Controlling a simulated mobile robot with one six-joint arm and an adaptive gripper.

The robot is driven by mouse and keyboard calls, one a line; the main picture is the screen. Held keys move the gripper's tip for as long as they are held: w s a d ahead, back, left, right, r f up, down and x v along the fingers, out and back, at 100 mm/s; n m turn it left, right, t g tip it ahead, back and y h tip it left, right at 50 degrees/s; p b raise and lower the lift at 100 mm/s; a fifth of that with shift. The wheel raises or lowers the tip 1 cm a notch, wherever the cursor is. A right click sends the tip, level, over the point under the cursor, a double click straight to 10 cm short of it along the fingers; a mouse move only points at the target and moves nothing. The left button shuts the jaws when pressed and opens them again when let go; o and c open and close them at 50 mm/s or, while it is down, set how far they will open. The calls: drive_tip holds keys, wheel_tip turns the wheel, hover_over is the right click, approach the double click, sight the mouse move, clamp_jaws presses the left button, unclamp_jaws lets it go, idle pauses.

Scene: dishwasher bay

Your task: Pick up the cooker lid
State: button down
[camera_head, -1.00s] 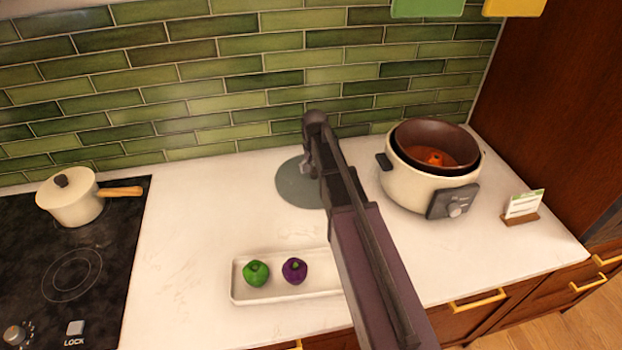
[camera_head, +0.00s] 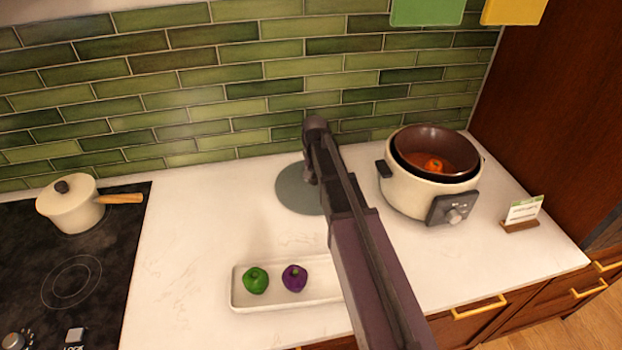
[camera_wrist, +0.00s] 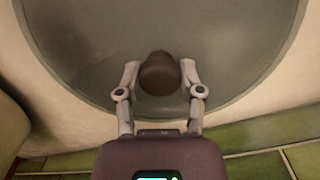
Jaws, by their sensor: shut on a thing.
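The cooker lid (camera_head: 291,194) is a round grey-green disc lying on the white counter, left of the cooker. In the wrist view the lid (camera_wrist: 95,58) fills most of the picture, with a dark brown knob (camera_wrist: 160,73) at its middle. My gripper (camera_wrist: 160,76) has its two fingers on either side of the knob, shut on it. In the head view my arm hides the right part of the lid and most of the gripper. The cream cooker (camera_head: 405,191) stands open, with an orange-red thing in its dark inner pot.
A white tray (camera_head: 258,302) with a green and a purple vegetable lies in front. A cream saucepan (camera_head: 70,207) stands on the black hob (camera_head: 100,240) at left. A small card stand (camera_head: 522,212) is right of the cooker. A green tile wall (camera_head: 230,70) closes the back.

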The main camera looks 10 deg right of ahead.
sight(314, 176)
drive_tip(key=shift+r+p, duration=4.65)
drive_tip(key=shift+r, duration=0.2)
drive_tip(key=shift+f, duration=0.1)
drive_tip(key=shift+f+b, duration=0.95)
drive_tip(key=shift+b, duration=0.05)
drive_tip(key=shift+s, duration=0.1)
